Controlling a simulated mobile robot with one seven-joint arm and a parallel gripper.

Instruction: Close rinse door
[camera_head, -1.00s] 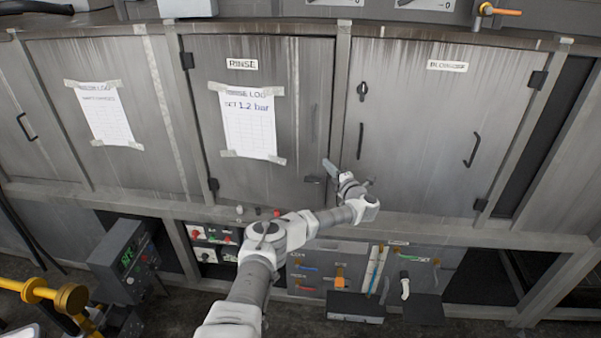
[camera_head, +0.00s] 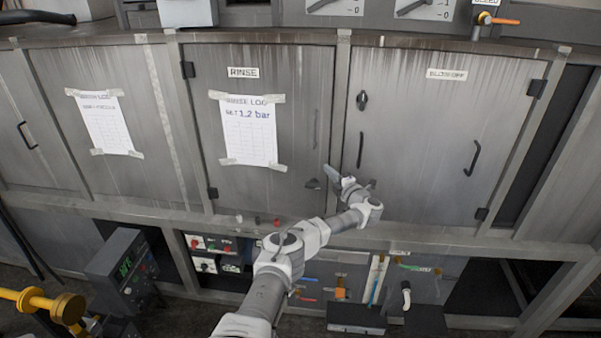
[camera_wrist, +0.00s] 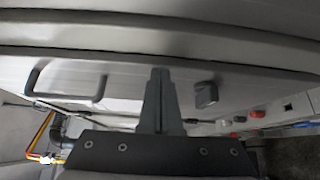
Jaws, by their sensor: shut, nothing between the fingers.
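The rinse door (camera_head: 285,120) is a grey metal panel labelled RINSE with a taped paper log, hinged on its left side. It sits in its frame and looks flush or nearly so; any small gap at its right edge cannot be told. My gripper (camera_head: 330,170) is at the door's lower right edge, close to the latch. In the wrist view the fingers (camera_wrist: 160,75) are together and empty, pointing at a grey panel with a bar handle (camera_wrist: 68,85) and a small latch block (camera_wrist: 206,95).
The blow-off door (camera_head: 440,140) is to the right, with a dark handle. Below are a red and green button panel (camera_head: 212,250), a grey control box (camera_head: 122,268) and coloured valve handles (camera_head: 340,285). A yellow pipe fitting (camera_head: 50,303) is at lower left.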

